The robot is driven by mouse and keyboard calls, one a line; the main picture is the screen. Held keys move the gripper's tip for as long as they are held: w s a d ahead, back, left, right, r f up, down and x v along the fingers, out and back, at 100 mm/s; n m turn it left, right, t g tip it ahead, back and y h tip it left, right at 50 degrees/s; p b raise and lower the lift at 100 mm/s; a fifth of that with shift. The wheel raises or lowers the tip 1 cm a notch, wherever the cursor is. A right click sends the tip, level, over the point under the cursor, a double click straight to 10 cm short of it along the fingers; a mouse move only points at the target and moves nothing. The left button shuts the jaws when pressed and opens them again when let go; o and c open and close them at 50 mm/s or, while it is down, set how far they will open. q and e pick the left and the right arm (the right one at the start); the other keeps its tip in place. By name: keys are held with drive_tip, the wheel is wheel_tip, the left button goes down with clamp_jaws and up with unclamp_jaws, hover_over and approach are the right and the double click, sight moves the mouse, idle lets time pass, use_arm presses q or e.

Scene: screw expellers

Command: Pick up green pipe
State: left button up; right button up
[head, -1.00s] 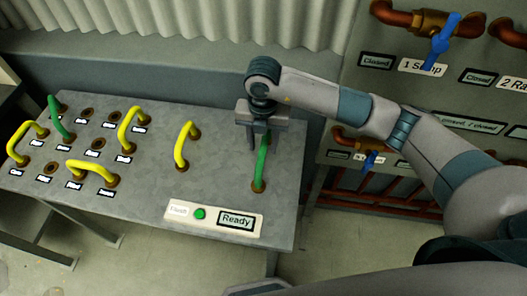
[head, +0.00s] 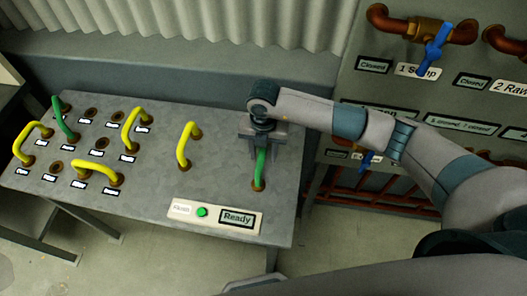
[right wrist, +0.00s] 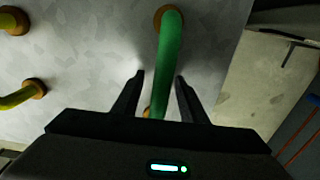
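A green pipe (head: 260,172), bent like a handle, stands on the right part of the grey metal table; it also shows in the right wrist view (right wrist: 170,42). My right gripper (head: 264,149) is over its far part, pointing down. In the right wrist view, the two fingers of the right gripper (right wrist: 160,77) are apart, one on each side of the pipe, with gaps showing. In the head view the gripper hides the pipe's far end. A second green pipe (head: 63,119) stands at the table's left end. My left gripper is not in view.
Several yellow pipes stand on the table, one (head: 186,146) left of my right gripper. A label panel with a green button (head: 202,212) and a "Ready" sign (head: 238,218) lies at the front edge. A valve panel with a blue handle (head: 434,45) stands at right.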

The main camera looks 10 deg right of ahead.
clamp_jaws()
drive_tip(key=shift+r, duration=0.1)
wheel_tip(320, 180, up, 9)
drive_tip(key=b, duration=0.3)
drive_tip(key=shift+w+f, duration=0.1)
drive_tip(key=shift+f, duration=0.1)
drive_tip(key=shift+r, duration=0.65)
